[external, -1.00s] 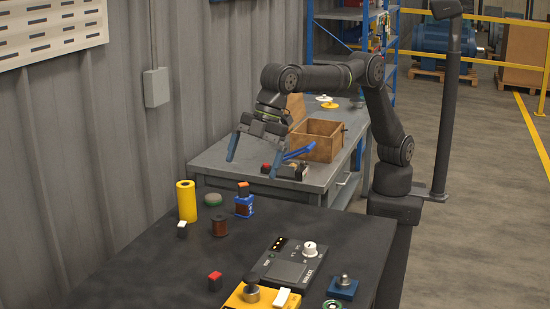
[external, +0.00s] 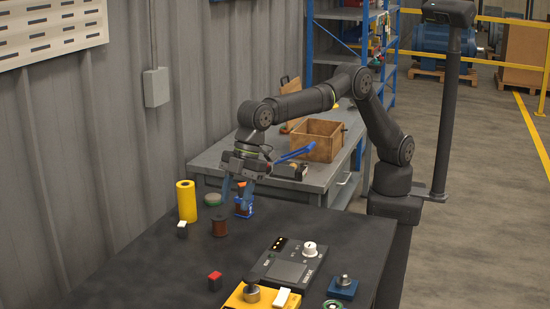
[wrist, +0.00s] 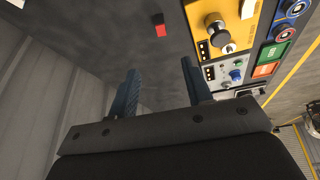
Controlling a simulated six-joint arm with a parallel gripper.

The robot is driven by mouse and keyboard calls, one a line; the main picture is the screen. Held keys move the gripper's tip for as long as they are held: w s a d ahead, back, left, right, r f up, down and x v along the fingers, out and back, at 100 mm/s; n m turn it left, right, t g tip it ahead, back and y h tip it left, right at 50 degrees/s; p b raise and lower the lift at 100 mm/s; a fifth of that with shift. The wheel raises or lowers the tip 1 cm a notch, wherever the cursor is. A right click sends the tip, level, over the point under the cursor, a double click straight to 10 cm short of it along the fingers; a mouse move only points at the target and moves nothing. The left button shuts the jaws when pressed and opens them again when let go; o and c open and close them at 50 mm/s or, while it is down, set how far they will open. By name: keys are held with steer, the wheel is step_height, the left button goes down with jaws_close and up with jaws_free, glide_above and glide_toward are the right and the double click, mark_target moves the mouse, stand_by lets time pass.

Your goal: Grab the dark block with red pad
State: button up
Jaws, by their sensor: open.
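The dark block with a red pad on top (external: 215,282) stands on the dark table near the front in the external view. In the wrist view the block (wrist: 160,29) shows beyond the fingertips, its red pad facing up.
A yellow box with a knob (wrist: 217,30) lies right of the red pad. Table around the block is clear to its left.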

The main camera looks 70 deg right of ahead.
glide_above(218, 273)
steer(key=d, duration=0.3)
steer(key=shift+m, duration=0.4)
step_height(218, 273, down, 14)
steer(key=shift+a+f, duration=0.15)
steer(key=shift+f, duration=0.05)
steer(key=shift+s+a+x, duration=0.15)
steer(key=shift+x, duration=1.35)
steer(key=shift+s+a+x, duration=0.1)
steer(key=shift+a+x, duration=0.05)
steer(key=shift+x, duration=1.35)
steer(key=shift+r, duration=0.1)
jaws_close()
